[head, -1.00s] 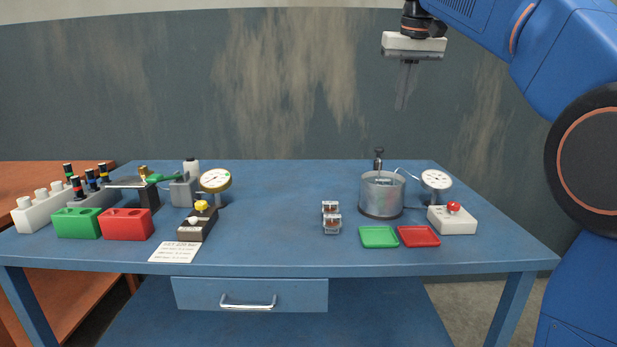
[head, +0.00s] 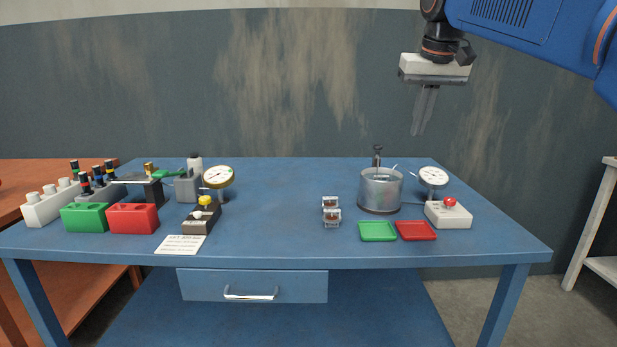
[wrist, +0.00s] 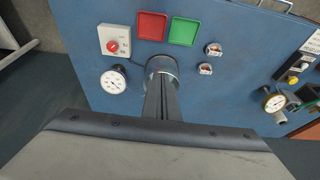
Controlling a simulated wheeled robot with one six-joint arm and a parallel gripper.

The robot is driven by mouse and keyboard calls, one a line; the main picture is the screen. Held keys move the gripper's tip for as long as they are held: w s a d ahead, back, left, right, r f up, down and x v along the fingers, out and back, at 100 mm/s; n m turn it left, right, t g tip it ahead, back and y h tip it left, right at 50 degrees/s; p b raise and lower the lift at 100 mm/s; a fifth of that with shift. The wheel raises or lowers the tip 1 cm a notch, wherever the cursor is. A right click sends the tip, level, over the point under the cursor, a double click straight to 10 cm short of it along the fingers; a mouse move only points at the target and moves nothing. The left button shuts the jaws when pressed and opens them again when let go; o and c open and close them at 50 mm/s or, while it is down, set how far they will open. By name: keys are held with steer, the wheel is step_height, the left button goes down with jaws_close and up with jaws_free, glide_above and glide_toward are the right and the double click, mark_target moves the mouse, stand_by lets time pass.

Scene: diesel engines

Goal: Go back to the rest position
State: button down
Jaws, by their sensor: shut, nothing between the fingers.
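My gripper (head: 424,110) hangs in the air above the right back part of the blue table, fingers pointing down. Its fingers are together with nothing between them. In the wrist view my gripper (wrist: 161,100) points down toward the table, and its fingers cover part of the metal pot (wrist: 160,66). In the head view the pot (head: 380,192) stands on the table well below the gripper, apart from it.
The blue table (head: 285,200) carries a dial gauge (head: 433,177), a red-button box (head: 448,214), a green tray (head: 378,231), a red tray (head: 416,230) and two small clear-sided parts (head: 331,217). Green (head: 85,217) and red (head: 132,218) blocks stand left. Air around the gripper is clear.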

steer(key=s+d+f, duration=0.2)
steer(key=s+f, duration=1.3)
steer(key=f, duration=0.2)
steer(key=s+d+f+t, duration=0.1)
steer(key=s+d+f, duration=0.1)
steer(key=s+f, duration=1.3)
step_height(320, 180, down, 4)
steer(key=shift+d+r, duration=0.15)
steer(key=shift+s, duration=0.1)
